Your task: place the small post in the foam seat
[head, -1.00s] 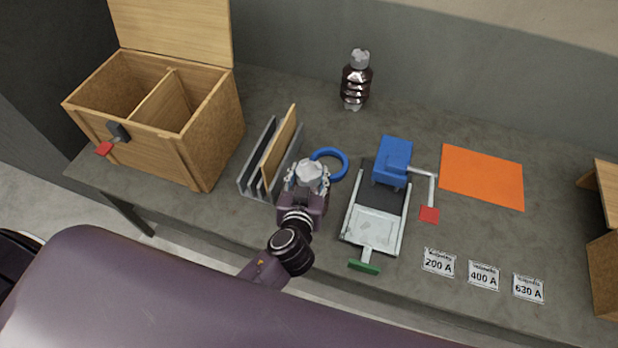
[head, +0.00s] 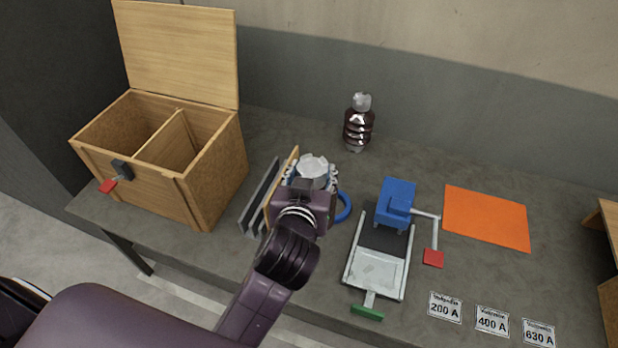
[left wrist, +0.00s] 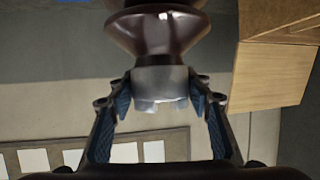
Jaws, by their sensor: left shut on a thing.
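My left gripper (head: 313,176) is shut on a post, and the post's pale grey metal end (head: 314,165) shows between the fingers. In the left wrist view the fingers (left wrist: 166,92) close on both sides of this metal end, and the post's dark brown ribbed body (left wrist: 157,35) extends beyond it. A second brown ribbed post (head: 358,124) with metal ends stands upright at the back. I cannot make out a foam seat; the wooden box (head: 185,195) is open with two compartments, their floors hidden. My right gripper is out of view.
A rack of upright panels (head: 262,194) stands left of the gripper, and a blue ring (head: 345,207) is partly hidden behind it. A blue clamp device (head: 396,202), orange sheet (head: 487,217) and rating labels (head: 445,308) lie to the right. The back table is mostly clear.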

